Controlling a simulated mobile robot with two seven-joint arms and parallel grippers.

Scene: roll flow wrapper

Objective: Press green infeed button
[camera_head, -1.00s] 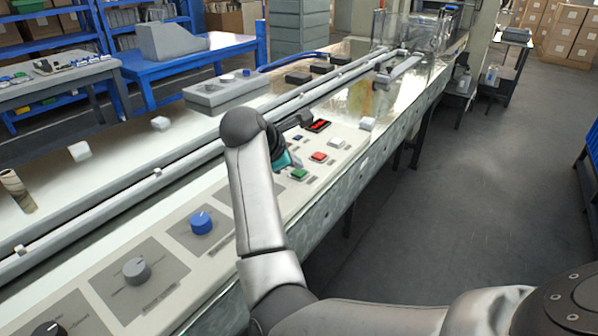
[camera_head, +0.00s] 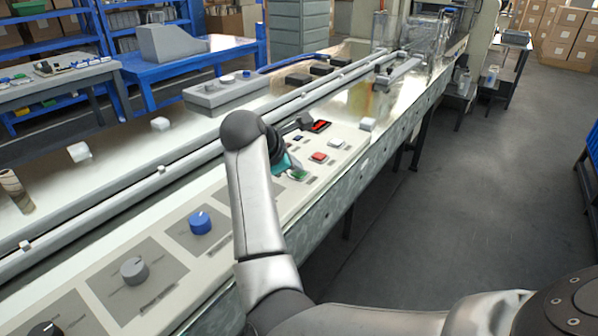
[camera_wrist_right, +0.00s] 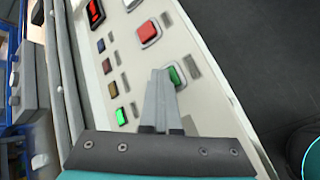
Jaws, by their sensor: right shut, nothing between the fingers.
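A green button (camera_head: 298,175) sits on the light control panel near its front edge. In the right wrist view the green button (camera_wrist_right: 177,76) is just beyond and to the right of the fingertips, partly covered by them. My right gripper (camera_head: 291,167) is over the panel at the button; its fingers (camera_wrist_right: 160,72) are shut together and empty. I cannot tell whether the tips touch the button. My left gripper is not in view.
A red button (camera_head: 319,157) and a white button (camera_head: 337,143) lie farther along the panel. A smaller green button (camera_wrist_right: 121,116) and a red display (camera_wrist_right: 95,13) are nearby. A blue knob (camera_head: 200,222) is left of my arm. Rails run behind the panel.

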